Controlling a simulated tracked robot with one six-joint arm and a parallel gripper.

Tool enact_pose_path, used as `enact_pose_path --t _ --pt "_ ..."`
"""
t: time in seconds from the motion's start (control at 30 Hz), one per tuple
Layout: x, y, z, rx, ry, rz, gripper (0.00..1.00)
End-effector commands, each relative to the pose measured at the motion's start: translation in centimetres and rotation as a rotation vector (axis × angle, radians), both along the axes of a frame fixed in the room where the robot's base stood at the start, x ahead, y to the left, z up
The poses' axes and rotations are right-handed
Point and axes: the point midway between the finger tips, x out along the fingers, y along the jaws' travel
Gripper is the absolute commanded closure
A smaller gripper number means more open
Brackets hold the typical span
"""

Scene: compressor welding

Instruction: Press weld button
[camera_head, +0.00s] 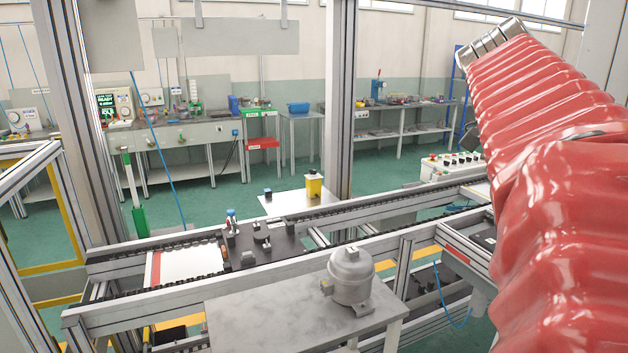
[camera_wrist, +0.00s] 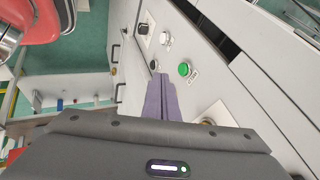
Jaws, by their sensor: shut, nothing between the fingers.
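In the wrist view a light grey control panel (camera_wrist: 200,30) carries a green button (camera_wrist: 184,69) with a small label beside it. I cannot read the label, so I cannot tell whether this is the weld button. My gripper (camera_wrist: 160,80) is shut and empty, its purple-grey fingers together. The fingertips appear just left of the green button, close to a small dark button (camera_wrist: 153,66); I cannot tell whether they touch the panel. In the head view my gripper is not in view. A white button box (camera_head: 450,166) shows there beside my red-covered arm.
More controls, a white button (camera_wrist: 166,39) and a black switch (camera_wrist: 143,29), sit farther up the panel. In the head view a grey compressor (camera_head: 351,277) stands on a metal table (camera_head: 250,318) in front of the conveyor rails (camera_head: 150,253). A vertical post (camera_head: 338,100) rises behind.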

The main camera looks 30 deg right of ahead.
Motion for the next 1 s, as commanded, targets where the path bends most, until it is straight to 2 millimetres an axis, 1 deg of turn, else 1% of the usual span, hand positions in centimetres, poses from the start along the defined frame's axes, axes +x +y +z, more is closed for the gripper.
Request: enact_pose_path --t 0.1,0.4,0.6,0.73,0.87,1.0 --pt "-0.9 -0.8 -1.4 0.0 0.0 -0.002 1.0" --pt "-2.4 -2.3 -4.4 0.0 0.0 -0.003 1.0" --pt "-2.5 -4.7 -4.3 0.0 0.0 -0.003 1.0" --pt "-2.6 -5.7 -4.3 0.0 0.0 -0.002 1.0" --pt "-2.6 -6.3 -4.2 -0.002 -0.002 -0.001 1.0" --pt "-2.6 -6.3 -4.2 -0.001 -0.001 0.0 1.0"
